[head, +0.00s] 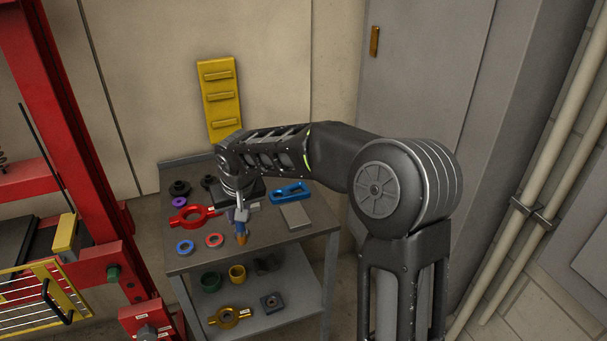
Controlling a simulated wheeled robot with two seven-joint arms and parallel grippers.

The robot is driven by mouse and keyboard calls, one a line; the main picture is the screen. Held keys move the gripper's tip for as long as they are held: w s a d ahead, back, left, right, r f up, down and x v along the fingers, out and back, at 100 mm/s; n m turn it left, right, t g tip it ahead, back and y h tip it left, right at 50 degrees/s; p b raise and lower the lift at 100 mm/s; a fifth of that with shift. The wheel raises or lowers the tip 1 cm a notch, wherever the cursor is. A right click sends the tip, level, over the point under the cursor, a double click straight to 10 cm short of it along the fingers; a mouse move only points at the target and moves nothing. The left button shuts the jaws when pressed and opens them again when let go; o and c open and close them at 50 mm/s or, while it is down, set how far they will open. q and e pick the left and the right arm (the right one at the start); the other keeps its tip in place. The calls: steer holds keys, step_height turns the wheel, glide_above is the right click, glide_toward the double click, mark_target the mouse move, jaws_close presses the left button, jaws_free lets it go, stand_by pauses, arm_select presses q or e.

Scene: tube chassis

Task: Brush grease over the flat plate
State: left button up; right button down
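A flat grey plate (295,216) lies on the right part of the cart's top shelf. My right arm reaches in from the right, and its gripper (240,213) points down over the middle of that shelf, left of the plate. The gripper appears shut on a small brush (241,236) with a blue part and an orange-brown lower end, which points down. The gripper and brush are small here, and I cannot tell whether the brush tip touches the shelf. My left gripper is not in view.
The cart top (262,237) also holds a red ringed part (190,216), a blue link (290,193), blue and red rings, and dark parts. Several parts lie on the lower shelf (268,317). A red frame stands left, a wall behind, and a grey cabinet right.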

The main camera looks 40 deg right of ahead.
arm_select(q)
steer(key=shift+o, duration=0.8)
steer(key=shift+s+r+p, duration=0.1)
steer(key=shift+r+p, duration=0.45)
arm_select(e)
steer(key=s+d+r+m+h, duration=0.1)
steer(key=d+r+m, duration=0.1)
steer(key=d, duration=0.7)
steer(key=d+r+m, duration=0.1)
steer(key=d+m, duration=0.1)
steer(key=d, duration=0.7)
steer(key=shift+s+d+r+m+g+h, duration=0.3)
steer(key=shift+s+r+m+g+h, duration=0.05)
steer(key=shift+r+m+g+h, duration=0.05)
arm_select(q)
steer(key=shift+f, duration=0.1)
arm_select(e)
steer(key=shift+f, duration=0.15)
